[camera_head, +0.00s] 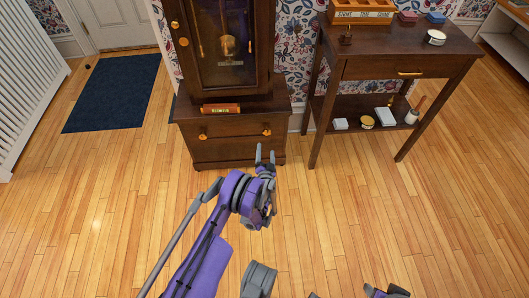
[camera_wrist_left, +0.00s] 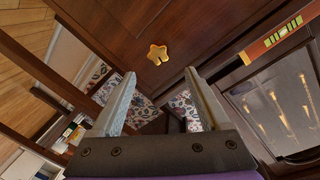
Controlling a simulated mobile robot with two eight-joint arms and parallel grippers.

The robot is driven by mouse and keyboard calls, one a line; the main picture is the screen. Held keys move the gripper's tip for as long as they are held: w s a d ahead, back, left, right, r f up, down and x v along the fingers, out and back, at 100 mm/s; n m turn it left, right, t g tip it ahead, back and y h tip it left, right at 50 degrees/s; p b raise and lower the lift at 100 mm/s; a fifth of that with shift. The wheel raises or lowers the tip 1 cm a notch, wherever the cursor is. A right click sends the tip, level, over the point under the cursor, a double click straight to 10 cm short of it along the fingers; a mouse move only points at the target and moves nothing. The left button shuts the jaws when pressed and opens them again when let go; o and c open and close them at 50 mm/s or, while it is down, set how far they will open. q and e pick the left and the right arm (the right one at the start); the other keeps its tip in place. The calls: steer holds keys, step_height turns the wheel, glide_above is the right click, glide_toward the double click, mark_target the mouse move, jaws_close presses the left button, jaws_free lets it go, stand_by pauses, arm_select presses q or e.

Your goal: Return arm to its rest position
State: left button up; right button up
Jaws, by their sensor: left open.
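My left arm (camera_head: 205,250), purple and grey, reaches up from the bottom of the head view. Its gripper (camera_head: 266,152) is in front of the lower right part of the tall clock's wooden base (camera_head: 225,150). The fingers are apart with nothing between them. In the left wrist view the open fingers (camera_wrist_left: 158,88) point toward the dark wood front, with a brass knob (camera_wrist_left: 157,54) beyond them. I cannot tell the exact gap to the wood.
An orange-red bar with a light label (camera_head: 221,109) lies on the clock base's ledge, below the glass pendulum door (camera_head: 222,45). A dark side table (camera_head: 385,65) with items on its top and lower shelf stands at right. A blue mat (camera_head: 112,92) lies at left. Wood floor is clear around.

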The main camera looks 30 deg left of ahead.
stand_by(0.4)
arm_select(q)
step_height(320, 180, up, 14)
steer(key=a+n+g+y, duration=0.1)
steer(key=n+g, duration=0.1)
steer(key=g, duration=0.1)
steer(key=s+d+r+n+g, duration=0.1)
steer(key=s+r+n+g, duration=0.15)
steer(key=s+r, duration=0.55)
steer(key=s+d+r+m+g+h, duration=0.1)
steer(key=s+d+r+g+h, duration=0.3)
steer(key=s, duration=0.7)
steer(key=s+d+f+h, duration=0.1)
steer(key=s+d+h, duration=0.1)
steer(key=s+d, duration=0.65)
steer(key=s+d+r+m+g+h, duration=0.1)
steer(key=s+d+r+g+h, duration=0.15)
steer(key=s, duration=1.05)
step_height(320, 180, up, 28)
steer(key=w+t+p, duration=0.1)
steer(key=t+p, duration=0.1)
steer(key=p, duration=2.4)
steer(key=shift+r, duration=0.15)
arm_select(e)
step_height(320, 180, up, 29)
steer(key=t, duration=0.1)
steer(key=shift+w, duration=0.3)
